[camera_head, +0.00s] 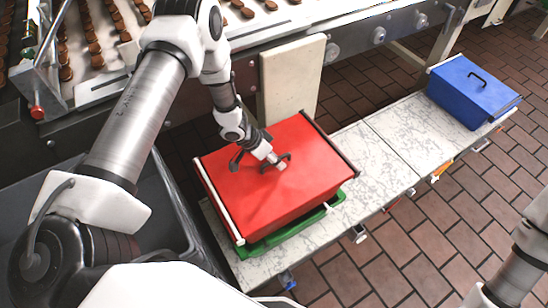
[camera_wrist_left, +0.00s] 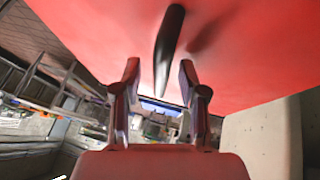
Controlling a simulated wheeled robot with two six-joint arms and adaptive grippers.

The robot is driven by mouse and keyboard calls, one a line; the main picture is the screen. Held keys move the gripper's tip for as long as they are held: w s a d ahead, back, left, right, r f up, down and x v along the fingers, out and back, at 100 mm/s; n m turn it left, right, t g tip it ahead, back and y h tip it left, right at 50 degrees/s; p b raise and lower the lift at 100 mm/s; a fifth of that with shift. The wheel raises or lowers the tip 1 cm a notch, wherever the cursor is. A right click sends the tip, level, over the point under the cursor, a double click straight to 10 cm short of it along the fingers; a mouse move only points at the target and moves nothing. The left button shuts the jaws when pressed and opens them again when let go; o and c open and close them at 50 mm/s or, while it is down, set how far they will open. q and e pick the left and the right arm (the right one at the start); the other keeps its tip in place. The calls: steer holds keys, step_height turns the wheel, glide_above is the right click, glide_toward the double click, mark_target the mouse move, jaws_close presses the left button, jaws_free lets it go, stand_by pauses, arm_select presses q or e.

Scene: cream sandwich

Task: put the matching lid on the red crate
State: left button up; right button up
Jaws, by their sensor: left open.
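The red lid (camera_head: 300,140) lies over the top of the red crate (camera_head: 290,213) on the marble bench. I cannot tell whether it sits fully flush all around. My left gripper (camera_head: 270,157) is at the lid's black handle. In the left wrist view, the red lid (camera_wrist_left: 240,45) fills the upper part. Its dark handle (camera_wrist_left: 167,50) stands close to my open left fingers (camera_wrist_left: 158,75), roughly between them; contact is unclear. My right gripper is out of view; only part of that arm shows at the lower right.
A green piece (camera_head: 290,232) lies under the red crate. A blue crate (camera_head: 460,100) with a blue lid and black handle stands on the bench's far right. Bare marble (camera_head: 385,150) lies between them. A cream panel (camera_head: 292,78) and conveyor stand behind; a grey bin (camera_head: 170,215) is left.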

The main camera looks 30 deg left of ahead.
arm_select(q)
steer(key=v, duration=1.2)
